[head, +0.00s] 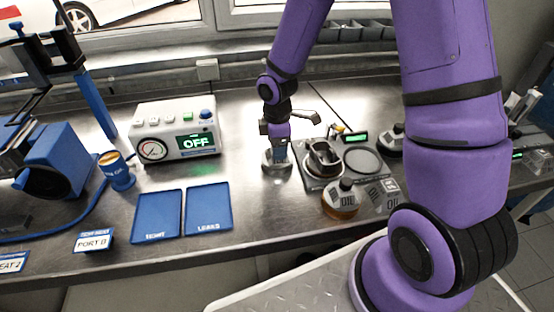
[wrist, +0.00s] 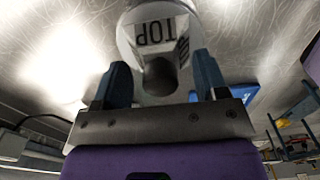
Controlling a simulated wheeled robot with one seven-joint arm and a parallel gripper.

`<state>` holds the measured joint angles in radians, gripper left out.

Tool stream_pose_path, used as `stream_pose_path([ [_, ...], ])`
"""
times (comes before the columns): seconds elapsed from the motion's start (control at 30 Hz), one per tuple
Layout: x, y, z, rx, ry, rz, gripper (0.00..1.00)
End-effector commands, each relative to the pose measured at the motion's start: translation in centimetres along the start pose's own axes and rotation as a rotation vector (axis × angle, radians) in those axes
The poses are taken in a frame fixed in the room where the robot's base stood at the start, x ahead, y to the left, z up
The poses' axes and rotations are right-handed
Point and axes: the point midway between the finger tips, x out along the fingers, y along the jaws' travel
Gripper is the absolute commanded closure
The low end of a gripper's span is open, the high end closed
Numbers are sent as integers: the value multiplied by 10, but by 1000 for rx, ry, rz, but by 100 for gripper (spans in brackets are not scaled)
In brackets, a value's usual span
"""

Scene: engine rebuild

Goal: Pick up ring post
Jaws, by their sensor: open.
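The ring post (wrist: 158,32) shows in the wrist view as a pale round piece with a label reading TOP and a dark round stub. In the head view its metal base (head: 277,164) stands on the steel bench. My gripper (wrist: 160,78) is open, with one blue finger on each side of the dark stub. In the head view my gripper (head: 281,147) points down over the post and hides most of it. I cannot tell whether the fingers touch it.
Just right is a grey tray (head: 312,184) with metal parts and a ring; an amber oil pot (head: 340,203) stands at its front. Left are two blue mats (head: 157,217) (head: 209,208), a blue cup (head: 118,175) and a gauge box reading OFF (head: 174,125).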

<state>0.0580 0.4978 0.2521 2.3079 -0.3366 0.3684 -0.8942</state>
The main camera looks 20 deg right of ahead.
Motion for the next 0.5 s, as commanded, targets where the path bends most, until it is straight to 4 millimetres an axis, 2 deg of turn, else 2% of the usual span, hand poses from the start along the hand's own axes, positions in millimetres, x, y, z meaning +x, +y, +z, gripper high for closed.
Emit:
stream_pose_path([
  [0.27, 4, 0, 0, -1, 0, 0, 34],
  [0.3, 4, 0, 0, -1, 0, 0, 36],
  [0.5, 4, 0, 0, 0, 0, 0, 82],
])
